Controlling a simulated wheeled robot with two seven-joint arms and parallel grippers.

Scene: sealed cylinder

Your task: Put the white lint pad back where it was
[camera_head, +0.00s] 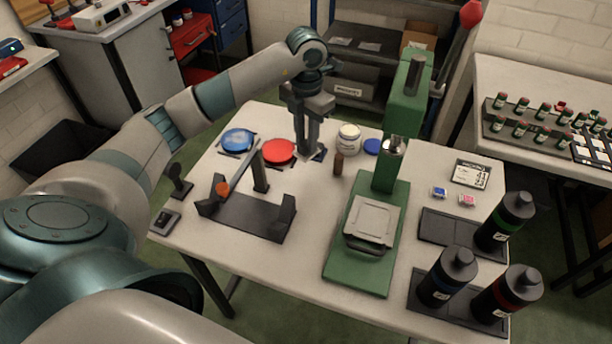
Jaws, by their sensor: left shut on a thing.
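My left gripper (307,150) points straight down at the back of the white table, its fingers closed together. Its fingertips are low, just at a small dark square holder (320,153). The white lint pad is at the fingertips, but too small and too covered by the fingers to make out clearly. I cannot tell whether it touches the holder. A red round pad (279,151) sits on a dark holder just left of the gripper, and a blue round pad (238,139) on another further left. My right gripper is not in view.
Close right of the gripper stand a white jar (349,139), a small brown bottle (339,164) and a blue disc (372,146). A black cradle (246,217) is in front, a green press (358,272) to the right. Several dark bottles (449,278) stand at front right.

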